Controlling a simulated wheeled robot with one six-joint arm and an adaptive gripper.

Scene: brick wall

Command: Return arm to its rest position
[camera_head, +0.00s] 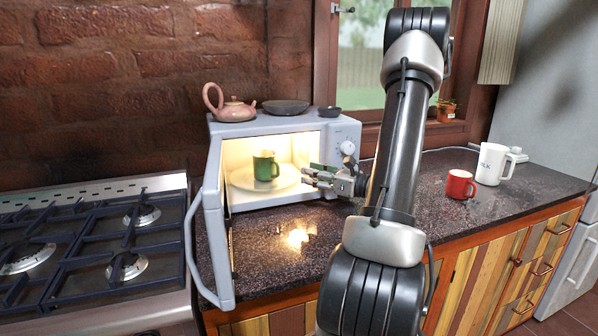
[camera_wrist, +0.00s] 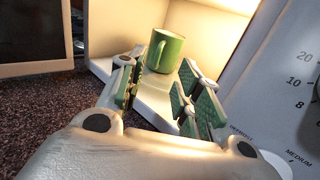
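My gripper (camera_head: 316,177) is in front of the open microwave (camera_head: 232,133), at the right side of its lit opening. In the wrist view, the fingers of my gripper (camera_wrist: 158,92) are spread apart with nothing between them. A green mug (camera_head: 265,166) stands upright on the plate (camera_head: 288,180) inside the microwave, apart from the fingers. The green mug (camera_wrist: 164,50) also shows beyond the fingertips in the wrist view. My arm reaches over the right part of the counter and hides some of it.
The microwave door (camera_head: 212,220) stands wide open toward the front left. A red mug (camera_head: 460,184) and a white mug (camera_head: 492,164) stand on the counter (camera_head: 285,262) at right. A pink teapot (camera_head: 233,109) and dark bowl (camera_head: 286,107) are on the microwave. A gas stove (camera_head: 85,240) is at left.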

